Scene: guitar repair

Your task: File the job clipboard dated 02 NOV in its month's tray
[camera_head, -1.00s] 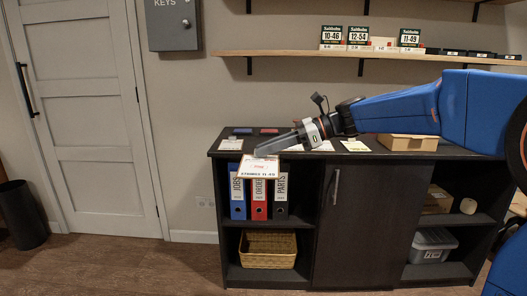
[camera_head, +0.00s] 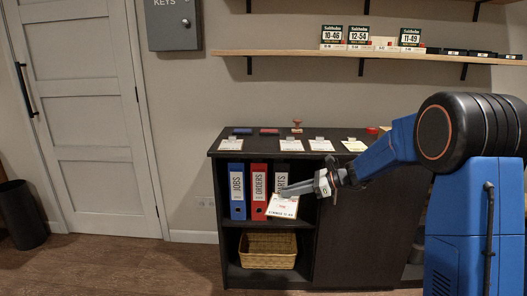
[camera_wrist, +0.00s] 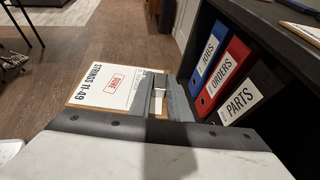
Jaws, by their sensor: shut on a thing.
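My gripper (camera_head: 297,189) is shut on a clipboard (camera_head: 283,207) with a white sheet on a brown board. The sheet reads "STRINGS 11-49" with a red stamp in the wrist view (camera_wrist: 118,88); no date is legible there. The clipboard hangs in front of the cabinet, just before the binders, apart from the shelf. I cannot make out a month's tray.
The cabinet's open shelf holds a blue JOBS binder (camera_head: 237,192), a red ORDERS binder (camera_head: 259,192) and a dark PARTS binder (camera_wrist: 242,98). A wicker basket (camera_head: 268,250) sits below. A stamp (camera_head: 297,127) stands on the cabinet top.

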